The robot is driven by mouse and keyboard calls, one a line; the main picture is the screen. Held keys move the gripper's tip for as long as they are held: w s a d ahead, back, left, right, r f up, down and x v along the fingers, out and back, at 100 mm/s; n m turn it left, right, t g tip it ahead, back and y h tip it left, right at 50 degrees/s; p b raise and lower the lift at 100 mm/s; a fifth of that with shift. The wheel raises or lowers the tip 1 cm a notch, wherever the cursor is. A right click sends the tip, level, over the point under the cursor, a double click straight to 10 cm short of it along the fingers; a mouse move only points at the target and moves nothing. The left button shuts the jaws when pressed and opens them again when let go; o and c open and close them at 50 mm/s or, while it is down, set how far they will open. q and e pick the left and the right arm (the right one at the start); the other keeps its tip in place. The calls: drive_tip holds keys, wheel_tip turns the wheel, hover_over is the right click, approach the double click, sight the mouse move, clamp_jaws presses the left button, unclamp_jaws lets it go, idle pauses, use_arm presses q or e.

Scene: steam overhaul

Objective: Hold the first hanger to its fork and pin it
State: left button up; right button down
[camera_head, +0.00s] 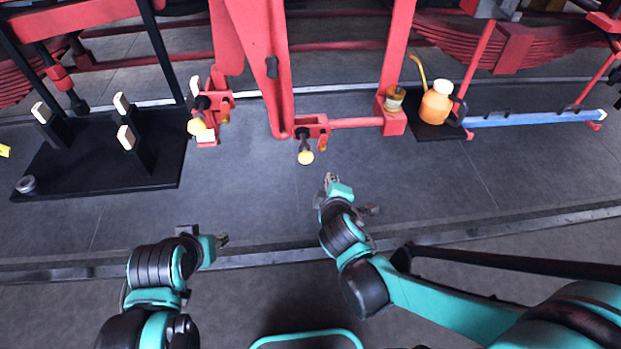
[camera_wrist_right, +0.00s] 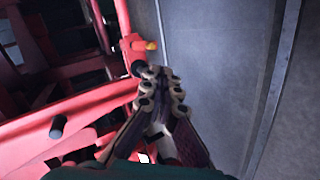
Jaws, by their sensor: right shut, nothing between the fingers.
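Two red fork brackets hang at the lower edge of the red frame in the head view, one at the left (camera_head: 217,104) and one in the middle (camera_head: 318,121). A dark pin with a yellow knob (camera_head: 305,157) sticks out of the middle bracket; another yellow knob (camera_head: 197,127) shows at the left one. A broad red bar (camera_head: 262,65) slants down to the middle bracket. My right gripper (camera_head: 331,179) is shut and empty, just below the middle knob. In the right wrist view its fingertips (camera_wrist_right: 163,74) are near a yellow knob (camera_wrist_right: 150,45). My left gripper (camera_head: 223,240) is apart, lower left; its jaw state is unclear.
A black stand (camera_head: 90,185) with white-tipped posts is at the left. An orange oil can (camera_head: 437,104) and a small jar (camera_head: 395,98) stand right of the brackets, beside a blue bar (camera_head: 530,117). The grey floor below the brackets is mostly clear.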

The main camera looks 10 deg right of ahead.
use_arm(q)
drive_tip(key=shift+f+b, duration=0.55)
use_arm(e)
drive_tip(key=w+a+f+n+t+y, duration=0.1)
drive_tip(key=w+a+f+n, duration=0.1)
drive_tip(key=w+a+n, duration=0.3)
drive_tip(key=shift+w+t, duration=0.35)
drive_tip(key=shift+t, duration=0.05)
use_arm(q)
drive_tip(key=shift+o, duration=0.4)
use_arm(e)
drive_tip(key=shift+f, duration=0.1)
